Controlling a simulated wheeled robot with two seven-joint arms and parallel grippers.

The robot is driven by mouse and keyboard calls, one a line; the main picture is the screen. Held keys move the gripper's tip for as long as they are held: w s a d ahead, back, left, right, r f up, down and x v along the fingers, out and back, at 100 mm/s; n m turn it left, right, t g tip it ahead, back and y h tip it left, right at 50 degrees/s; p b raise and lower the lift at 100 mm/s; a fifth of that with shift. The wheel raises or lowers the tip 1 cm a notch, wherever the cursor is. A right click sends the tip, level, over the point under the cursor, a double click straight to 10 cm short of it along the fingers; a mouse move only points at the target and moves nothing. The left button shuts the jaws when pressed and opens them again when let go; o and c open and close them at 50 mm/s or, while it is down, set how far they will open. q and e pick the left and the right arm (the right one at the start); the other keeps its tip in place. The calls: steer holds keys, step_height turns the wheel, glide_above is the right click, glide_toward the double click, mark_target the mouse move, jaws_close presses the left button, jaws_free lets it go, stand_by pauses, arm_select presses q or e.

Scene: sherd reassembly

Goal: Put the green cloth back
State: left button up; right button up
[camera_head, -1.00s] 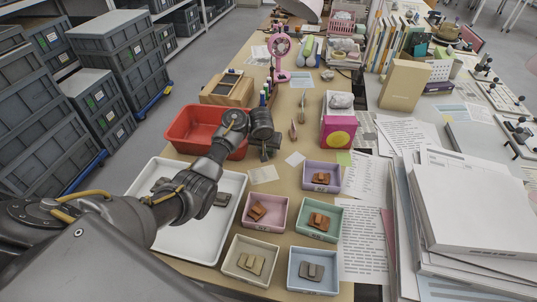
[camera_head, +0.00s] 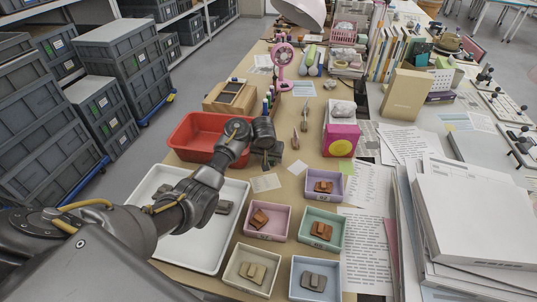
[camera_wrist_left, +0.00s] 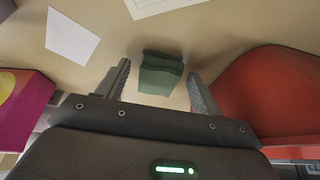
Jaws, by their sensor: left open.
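The green cloth (camera_wrist_left: 160,72) shows in the left wrist view as a small, dark green folded piece on the tan table top. It lies between and just beyond the two fingers of my left gripper (camera_wrist_left: 158,78), with visible gaps on both sides. The gripper is open and empty. In the head view my left gripper (camera_head: 270,157) points down beside the red bin, and it largely hides the cloth there. My right gripper is not in view.
A red bin (camera_head: 190,137) stands close left of the gripper, and a magenta box (camera_head: 340,141) is to its right. A white tray (camera_head: 168,251) and several small coloured trays, such as the lilac one (camera_head: 323,203), sit nearer. A paper slip (camera_head: 265,183) lies between.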

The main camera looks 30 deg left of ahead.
arm_select(q)
steer(key=p+v, duration=0.6)
steer(key=v, duration=0.6)
steer(key=shift+r+p, duration=0.15)
steer(key=shift+p, duration=0.2)
